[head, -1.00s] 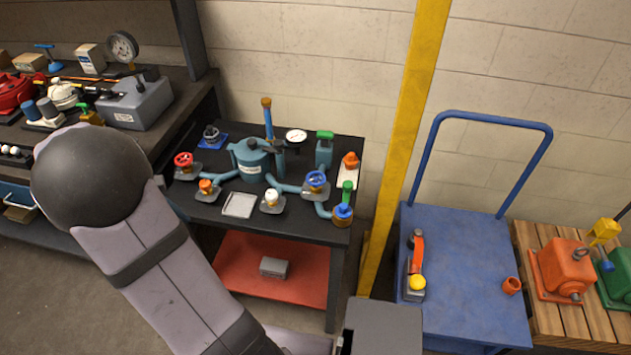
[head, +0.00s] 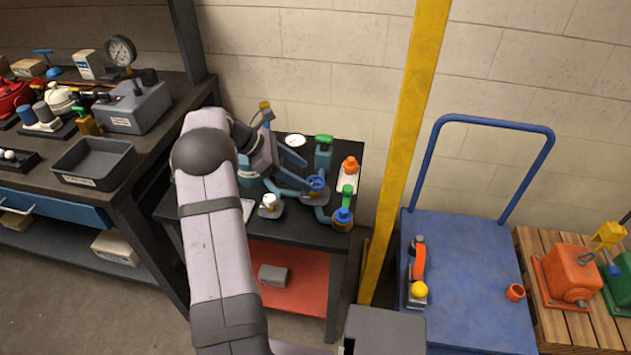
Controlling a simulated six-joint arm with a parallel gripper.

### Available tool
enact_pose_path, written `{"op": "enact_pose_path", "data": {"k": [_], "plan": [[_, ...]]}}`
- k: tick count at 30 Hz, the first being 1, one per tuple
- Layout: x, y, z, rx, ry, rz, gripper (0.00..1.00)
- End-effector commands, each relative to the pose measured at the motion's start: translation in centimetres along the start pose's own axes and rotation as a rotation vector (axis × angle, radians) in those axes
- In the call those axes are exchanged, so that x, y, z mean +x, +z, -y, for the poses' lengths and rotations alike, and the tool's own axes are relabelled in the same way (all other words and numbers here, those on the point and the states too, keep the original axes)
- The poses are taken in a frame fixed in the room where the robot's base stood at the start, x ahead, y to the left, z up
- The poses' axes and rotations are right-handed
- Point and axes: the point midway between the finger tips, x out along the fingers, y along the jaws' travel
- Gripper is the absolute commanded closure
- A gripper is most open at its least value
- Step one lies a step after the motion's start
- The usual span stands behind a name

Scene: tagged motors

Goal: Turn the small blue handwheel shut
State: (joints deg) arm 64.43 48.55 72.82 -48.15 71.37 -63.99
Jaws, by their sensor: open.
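A small blue handwheel (head: 316,183) sits on a valve with a grey base, at the right-hand middle of the black bench (head: 290,226) in the head view. Teal pipe runs to it from the left. My gripper (head: 264,160) is over the bench to the left of the handwheel, apart from it. It is open; its fingers are small and dark, and I see nothing held. My arm hides the red and orange handwheels and most of the teal pump body.
A white-knobbed valve (head: 269,203) stands left of the handwheel. A blue and green bottle-like fitting (head: 343,214) and an orange-topped piece (head: 349,168) are to the right. A green-topped teal valve (head: 323,152) stands behind. A yellow post (head: 403,150) rises right of the bench.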

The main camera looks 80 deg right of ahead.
Motion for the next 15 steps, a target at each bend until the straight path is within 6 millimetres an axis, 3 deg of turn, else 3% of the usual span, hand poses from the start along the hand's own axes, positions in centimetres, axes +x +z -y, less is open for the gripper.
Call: {"op": "enact_pose_path", "data": {"k": [15], "plan": [[5.7,0.0,0.1,0.002,-0.001,-0.002,0.37]]}}
